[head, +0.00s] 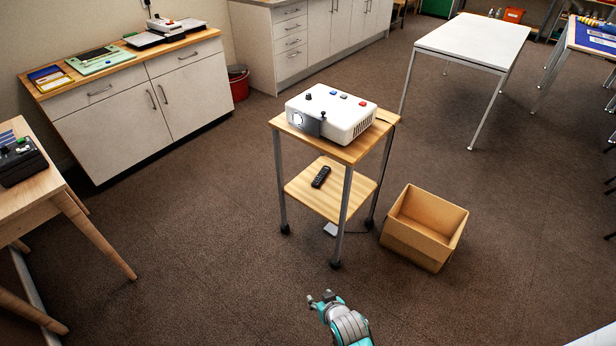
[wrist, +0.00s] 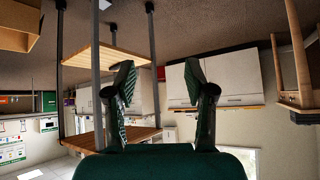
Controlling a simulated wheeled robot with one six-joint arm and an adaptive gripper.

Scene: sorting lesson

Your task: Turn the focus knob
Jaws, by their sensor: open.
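A white projector (head: 345,122) sits on the top of a small wheeled cart (head: 362,149). Its lens is at the front left, beside a dark panel (head: 312,127). A black knob (head: 308,97) stands on its top, with small blue and red buttons near it. Another small black part (head: 323,115) shows at the front edge; I cannot tell which black part is the focus knob. My gripper (head: 322,298) is low in front of the cart, well apart from the projector. In the wrist view, my gripper (wrist: 158,82) is open and empty, and the picture is upside down.
A black remote (head: 320,177) lies on the cart's lower shelf (head: 330,198). An open cardboard box (head: 424,227) stands on the floor right of the cart. A wooden table (head: 30,195) is at the left and a white table (head: 474,40) behind. The floor before the cart is clear.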

